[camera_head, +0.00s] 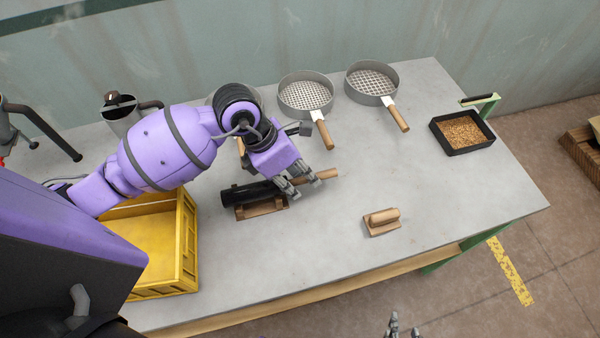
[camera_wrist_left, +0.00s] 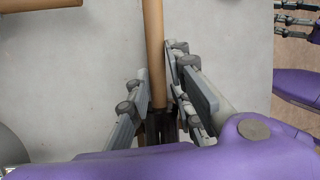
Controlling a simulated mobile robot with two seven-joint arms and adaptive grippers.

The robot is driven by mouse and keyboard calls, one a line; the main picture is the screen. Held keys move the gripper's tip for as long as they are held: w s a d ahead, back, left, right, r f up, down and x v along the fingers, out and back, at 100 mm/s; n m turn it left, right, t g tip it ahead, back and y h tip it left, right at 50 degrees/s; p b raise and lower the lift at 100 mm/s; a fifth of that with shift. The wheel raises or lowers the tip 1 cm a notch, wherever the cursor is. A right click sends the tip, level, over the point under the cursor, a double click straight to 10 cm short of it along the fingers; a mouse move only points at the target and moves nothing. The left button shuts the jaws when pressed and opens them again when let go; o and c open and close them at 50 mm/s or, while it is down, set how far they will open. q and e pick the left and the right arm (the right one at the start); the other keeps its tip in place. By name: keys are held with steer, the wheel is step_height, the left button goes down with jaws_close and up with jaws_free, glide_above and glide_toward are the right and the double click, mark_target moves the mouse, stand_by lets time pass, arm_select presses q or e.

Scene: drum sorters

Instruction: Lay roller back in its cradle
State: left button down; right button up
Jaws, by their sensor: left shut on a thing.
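The roller is a black cylinder (camera_head: 250,192) with a wooden handle (camera_head: 327,174) pointing right. A low wooden cradle (camera_head: 262,208) is under the black cylinder on the grey table; I cannot tell whether the roller rests fully in it. My left gripper (camera_head: 297,187) is shut on the roller near where the handle meets the black part. In the left wrist view the handle (camera_wrist_left: 154,50) runs between the fingers (camera_wrist_left: 160,95), and the black part is mostly hidden. My right gripper (camera_head: 403,328) is partly in view below the table's front edge, its fingers apart and empty.
A yellow crate (camera_head: 190,255) stands left of the cradle. A wooden block with a rounded grip (camera_head: 382,221) lies to the right. Sieves (camera_head: 305,97) (camera_head: 372,83) and a black tray of grain (camera_head: 462,133) are at the back and right. The front middle of the table is clear.

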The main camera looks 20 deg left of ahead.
stand_by(0.4)
arm_select(q)
steer(key=c, duration=1.5)
jaws_free()
steer(key=shift+o, duration=0.2)
steer(key=v, duration=1.2)
